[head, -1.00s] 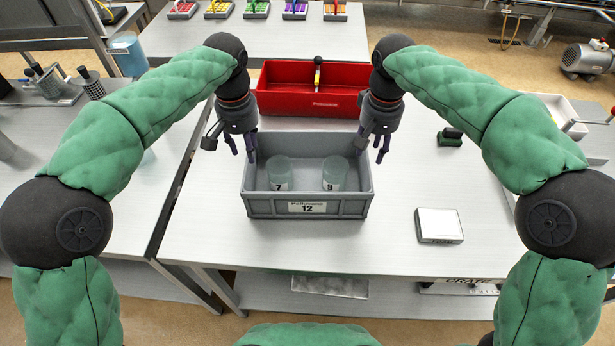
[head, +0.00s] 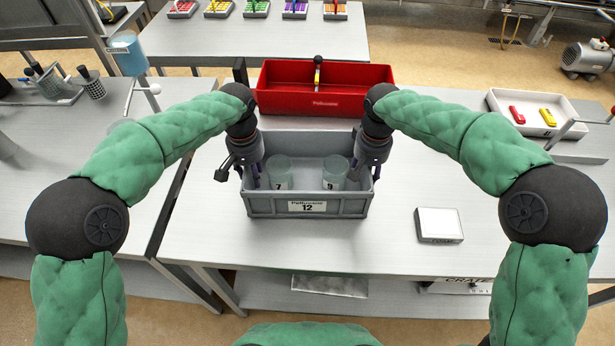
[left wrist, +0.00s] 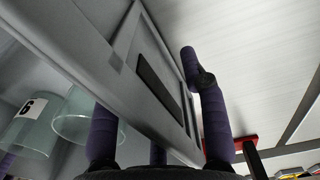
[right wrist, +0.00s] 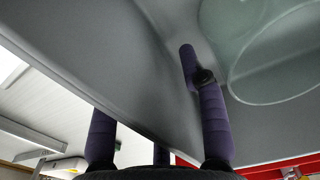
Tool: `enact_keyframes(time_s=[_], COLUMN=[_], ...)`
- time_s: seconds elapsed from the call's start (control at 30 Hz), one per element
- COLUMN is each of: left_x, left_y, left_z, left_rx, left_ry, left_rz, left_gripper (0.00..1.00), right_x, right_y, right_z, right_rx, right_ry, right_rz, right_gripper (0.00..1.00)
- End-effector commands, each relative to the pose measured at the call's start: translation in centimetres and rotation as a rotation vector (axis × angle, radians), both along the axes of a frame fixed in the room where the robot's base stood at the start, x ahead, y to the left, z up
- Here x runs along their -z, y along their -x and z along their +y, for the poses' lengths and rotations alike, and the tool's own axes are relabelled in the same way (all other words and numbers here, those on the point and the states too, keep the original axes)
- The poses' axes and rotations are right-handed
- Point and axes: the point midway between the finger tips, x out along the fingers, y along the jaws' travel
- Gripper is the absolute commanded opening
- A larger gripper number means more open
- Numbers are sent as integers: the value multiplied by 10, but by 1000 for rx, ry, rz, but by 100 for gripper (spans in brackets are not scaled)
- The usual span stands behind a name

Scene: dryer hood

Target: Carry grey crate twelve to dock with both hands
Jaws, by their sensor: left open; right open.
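The grey crate (head: 270,208) labelled 12 stands upright on the table, with two translucent jars inside, marked 7 (head: 278,173) and 9 (head: 335,176). My left gripper (head: 250,178) is open at its left side wall. In the left wrist view the fingers straddle this wall (left wrist: 125,60), which has a dark slot. My right gripper (head: 367,172) is open at its right side wall. In the right wrist view the fingers straddle that wall (right wrist: 110,60), one inside beside a jar (right wrist: 275,70). Firm contact with the walls cannot be told.
A red divided bin (head: 340,103) stands right behind the crate. A small white box (head: 439,225) lies on the table to the right. A white tray (head: 550,145) with a red and a yellow item is at back right. A partly readable CRATE sign (head: 468,284) shows below the table's front edge.

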Motion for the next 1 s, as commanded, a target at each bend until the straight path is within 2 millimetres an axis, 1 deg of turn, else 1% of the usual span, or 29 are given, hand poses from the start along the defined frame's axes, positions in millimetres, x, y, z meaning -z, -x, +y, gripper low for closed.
enact_keyframes(time_s=[0.1, 0.13, 0.17, 0.2, 0.27, 0.3, 0.73, 0.87, 1.0], left_x=[0, 0, 0, 0, 0, 0, -2, -6, -15], left_y=[0, 0, 0, 0, 0, 0, 0, 0, 0], left_z=[0, 0, 0, 0, 0, 0, 0, 0, 0], left_rx=[0, 0, 0, 0, 0, 0, -1, -1, -1], left_ry=[0, 0, 0, 0, 0, 0, 1, 1, 1], left_rz=[0, 0, 0, 0, 0, 0, -2, -2, -2], left_gripper=[42, 40, 31, 20, 3, 0, 0, 0, 0], right_x=[0, 0, 0, 0, 0, 0, -2, -6, -15], right_y=[0, 0, 0, 0, 0, 0, 0, 0, 0], right_z=[0, 0, 0, 0, 0, 0, 0, 0, 0], right_rx=[0, 0, 0, 0, 0, 0, 0, 0, 0], right_ry=[0, 0, 0, 0, 0, 0, 0, 0, 0], right_rz=[0, 1, 1, 1, 1, 1, -1, -1, -1], right_gripper=[42, 40, 31, 20, 3, 0, 0, 0, 0])
